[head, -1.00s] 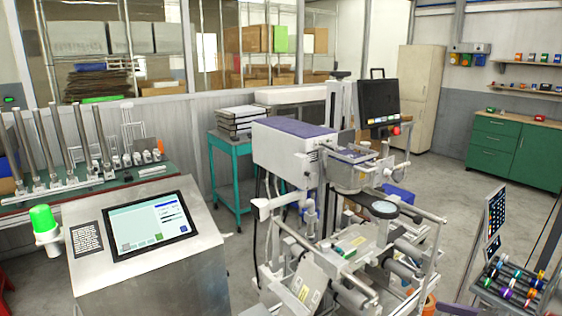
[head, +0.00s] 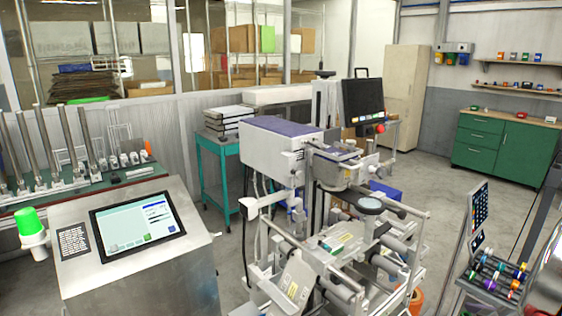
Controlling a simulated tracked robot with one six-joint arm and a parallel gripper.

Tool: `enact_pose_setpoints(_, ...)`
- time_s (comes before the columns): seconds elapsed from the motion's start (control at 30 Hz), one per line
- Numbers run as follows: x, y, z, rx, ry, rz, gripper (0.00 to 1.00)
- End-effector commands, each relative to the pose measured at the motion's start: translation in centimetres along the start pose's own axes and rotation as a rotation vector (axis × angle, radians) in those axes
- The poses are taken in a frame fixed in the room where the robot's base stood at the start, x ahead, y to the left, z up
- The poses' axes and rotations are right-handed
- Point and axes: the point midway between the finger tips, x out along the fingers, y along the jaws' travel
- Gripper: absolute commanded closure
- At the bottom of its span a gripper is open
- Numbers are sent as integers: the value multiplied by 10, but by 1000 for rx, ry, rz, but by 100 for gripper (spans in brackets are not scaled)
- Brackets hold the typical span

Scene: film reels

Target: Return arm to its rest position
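My gripper is not in the head view, and I cannot see whether it holds anything. A white and grey machine (head: 270,145) with rollers, rails and a dark monitor (head: 376,104) stands in the middle. A steel console (head: 140,270) with a lit touchscreen (head: 137,222) and a green lamp (head: 31,222) stands at the left front. A rack of several coloured reels or spools (head: 492,275) is at the lower right. No film reel can be told for certain.
A teal cart (head: 218,160) with stacked trays stands behind the machine. A green cabinet (head: 500,145) is at the back right. A bench (head: 90,183) with upright metal tubes is at the left. Grey floor (head: 440,195) is clear between the machine and the cabinet.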

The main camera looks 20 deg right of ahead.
Motion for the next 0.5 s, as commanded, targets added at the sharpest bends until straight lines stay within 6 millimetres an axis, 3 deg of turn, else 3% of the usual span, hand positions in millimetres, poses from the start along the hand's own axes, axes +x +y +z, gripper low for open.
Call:
enact_pose_setpoints(0.1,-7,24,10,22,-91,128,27)
enact_pose_setpoints(0.23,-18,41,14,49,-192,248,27)
enact_pose_setpoints(0.37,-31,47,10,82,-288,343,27)
enact_pose_setpoints(0.5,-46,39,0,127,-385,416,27)
